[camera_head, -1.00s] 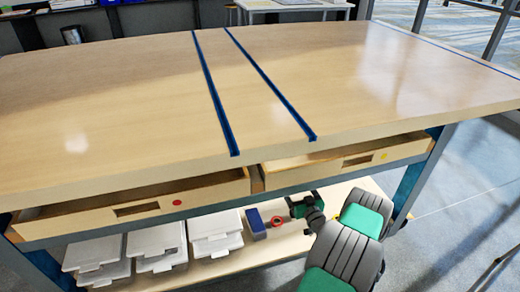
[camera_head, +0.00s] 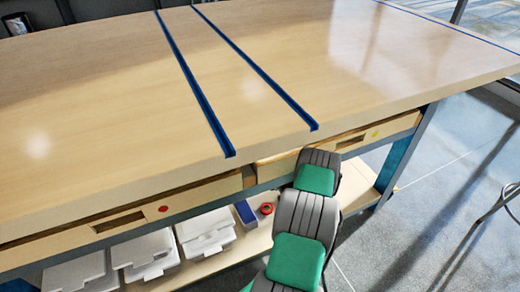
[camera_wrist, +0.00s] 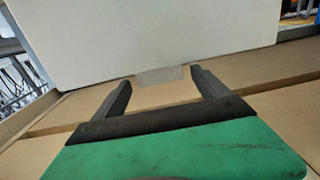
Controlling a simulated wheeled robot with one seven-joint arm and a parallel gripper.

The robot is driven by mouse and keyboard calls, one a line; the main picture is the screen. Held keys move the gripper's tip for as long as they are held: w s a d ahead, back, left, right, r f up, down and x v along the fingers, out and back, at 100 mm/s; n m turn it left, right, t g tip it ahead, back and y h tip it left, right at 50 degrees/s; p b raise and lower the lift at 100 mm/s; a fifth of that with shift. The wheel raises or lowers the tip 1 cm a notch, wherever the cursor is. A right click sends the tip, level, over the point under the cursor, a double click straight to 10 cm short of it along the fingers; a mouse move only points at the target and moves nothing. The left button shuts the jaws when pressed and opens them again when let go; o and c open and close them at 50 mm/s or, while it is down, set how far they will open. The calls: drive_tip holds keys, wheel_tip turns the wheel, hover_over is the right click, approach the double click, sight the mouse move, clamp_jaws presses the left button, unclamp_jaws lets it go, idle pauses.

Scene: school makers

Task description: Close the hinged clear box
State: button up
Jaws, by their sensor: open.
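No clear box with a hinged lid can be made out for certain. A small blue and pale box (camera_head: 246,212) sits on the lower shelf in the head view, too small to tell whether it has a lid or how that stands. My gripper (camera_wrist: 157,84) is open in the wrist view, with nothing between its two dark fingers. A large pale flat panel (camera_wrist: 140,35) with a small greyish tab at its lower edge lies just beyond the fingertips. I cannot tell what the panel is. In the head view my gripper is hidden behind my arm.
The workbench top (camera_head: 90,110) is bare, with two blue strips across it. Two drawers (camera_head: 120,222) sit under its front edge. Several white bins (camera_head: 150,252) and a red ring (camera_head: 266,208) are on the lower shelf. Floor at right is clear except a stool.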

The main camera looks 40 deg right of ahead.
clamp_jaws()
idle(0.9)
